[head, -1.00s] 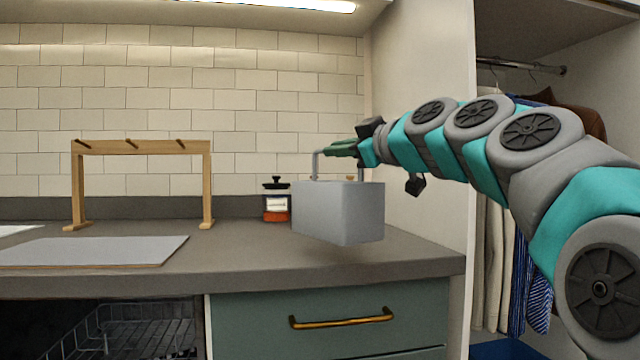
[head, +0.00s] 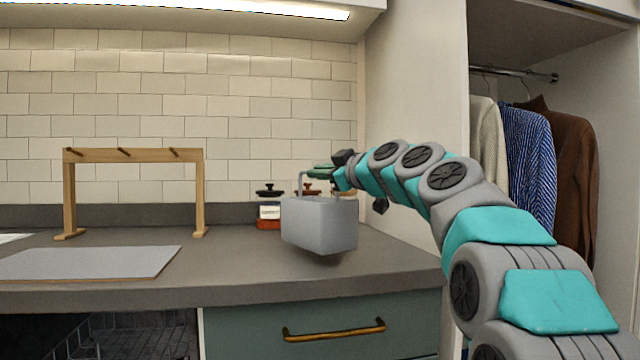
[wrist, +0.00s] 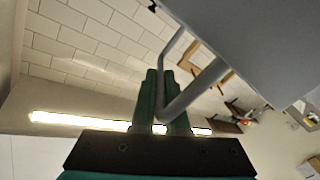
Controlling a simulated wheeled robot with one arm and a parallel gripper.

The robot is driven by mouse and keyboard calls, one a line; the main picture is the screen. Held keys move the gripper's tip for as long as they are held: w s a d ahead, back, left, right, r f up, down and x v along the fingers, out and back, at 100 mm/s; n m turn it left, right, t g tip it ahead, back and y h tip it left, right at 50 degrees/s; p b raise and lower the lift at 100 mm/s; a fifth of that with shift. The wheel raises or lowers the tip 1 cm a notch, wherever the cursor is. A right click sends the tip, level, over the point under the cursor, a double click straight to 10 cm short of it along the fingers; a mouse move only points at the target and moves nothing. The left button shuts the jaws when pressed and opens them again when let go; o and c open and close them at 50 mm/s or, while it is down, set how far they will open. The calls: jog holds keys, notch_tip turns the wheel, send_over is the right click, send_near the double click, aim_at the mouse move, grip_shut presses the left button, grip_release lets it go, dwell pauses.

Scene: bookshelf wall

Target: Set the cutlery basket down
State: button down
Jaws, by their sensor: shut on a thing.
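The cutlery basket (head: 318,226) is a plain grey box with a grey loop handle. In the head view it hangs over the right part of the grey counter (head: 225,262), slightly tilted, and seems to be clear of the surface. My gripper (head: 320,172) has green fingers and is shut on the handle above the box. In the wrist view the fingers (wrist: 161,100) close around the grey handle bar, and the grey basket (wrist: 265,40) fills the upper right. The basket's inside is hidden.
Jars (head: 269,207) with dark and brown lids stand behind the basket near the tiled wall. A wooden rack (head: 70,195) and a flat grey board (head: 90,262) are to the left. A side panel (head: 410,120) bounds the counter at right. Bare counter lies between board and basket.

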jog(key=shift+f, duration=1.2)
jog(key=shift+f+b, duration=0.2)
jog(key=shift+b, duration=0.2)
jog(key=c, duration=0.9)
grip_release()
jog(key=shift+r, duration=0.15)
jog(key=b+v, duration=0.2)
jog(key=v, duration=1)
